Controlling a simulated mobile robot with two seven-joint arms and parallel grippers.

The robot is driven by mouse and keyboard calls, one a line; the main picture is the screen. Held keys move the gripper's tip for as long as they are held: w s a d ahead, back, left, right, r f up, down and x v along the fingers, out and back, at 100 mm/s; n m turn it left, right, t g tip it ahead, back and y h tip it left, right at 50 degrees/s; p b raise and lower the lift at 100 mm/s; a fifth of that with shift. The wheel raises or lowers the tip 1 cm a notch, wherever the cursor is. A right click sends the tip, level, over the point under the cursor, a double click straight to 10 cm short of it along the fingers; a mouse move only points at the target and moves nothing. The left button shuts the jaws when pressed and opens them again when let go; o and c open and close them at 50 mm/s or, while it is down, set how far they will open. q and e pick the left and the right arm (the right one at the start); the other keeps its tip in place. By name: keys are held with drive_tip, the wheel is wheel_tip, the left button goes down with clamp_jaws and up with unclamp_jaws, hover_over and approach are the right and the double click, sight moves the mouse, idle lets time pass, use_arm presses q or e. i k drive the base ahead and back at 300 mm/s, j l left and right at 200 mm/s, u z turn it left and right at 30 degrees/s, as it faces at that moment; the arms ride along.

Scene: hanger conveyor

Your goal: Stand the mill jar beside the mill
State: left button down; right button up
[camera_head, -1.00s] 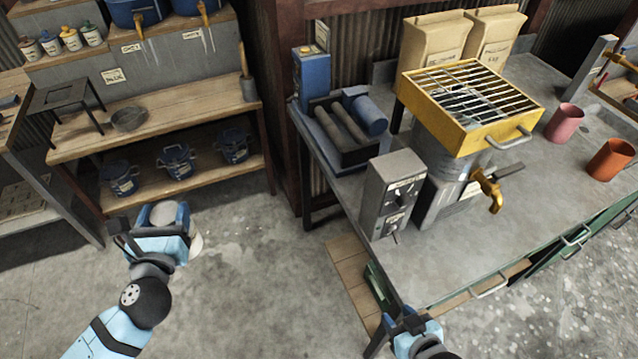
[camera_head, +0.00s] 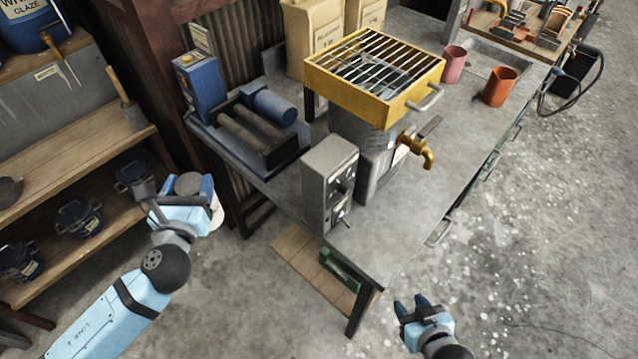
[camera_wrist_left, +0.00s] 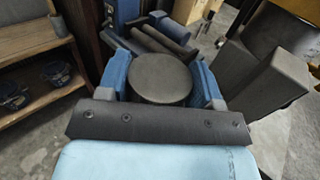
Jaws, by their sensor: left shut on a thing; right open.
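The mill jar (camera_head: 188,184) is a pale, round jar with a flat grey top. My left gripper (camera_head: 190,190) is shut on it and holds it in the air, left of the bench. In the left wrist view the jar's round top (camera_wrist_left: 160,78) sits between the two blue fingers; its lower part is hidden. The mill (camera_head: 256,132) stands on the bench's left part, with dark rollers, a blue cylinder lying on it and a blue box at its back. It also shows beyond the jar in the left wrist view. My right gripper (camera_head: 413,305) is open and empty, low beside the bench.
A grey control box (camera_head: 328,182) stands at the bench's near corner. A yellow grated sieve (camera_head: 374,75) with a brass tap, paper sacks and two cups (camera_head: 500,86) stand further along the bench (camera_head: 410,207). Shelves (camera_head: 75,160) with blue buckets are left.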

sight(295, 189)
drive_tip(key=j+z, duration=0.4)
drive_tip(key=i+j+z, duration=0.1)
drive_tip(key=j+z, duration=0.6)
drive_tip(key=j, duration=0.15)
drive_tip(key=k+j+z, duration=0.25)
drive_tip(key=j, duration=0.2)
drive_tip(key=i, duration=0.1)
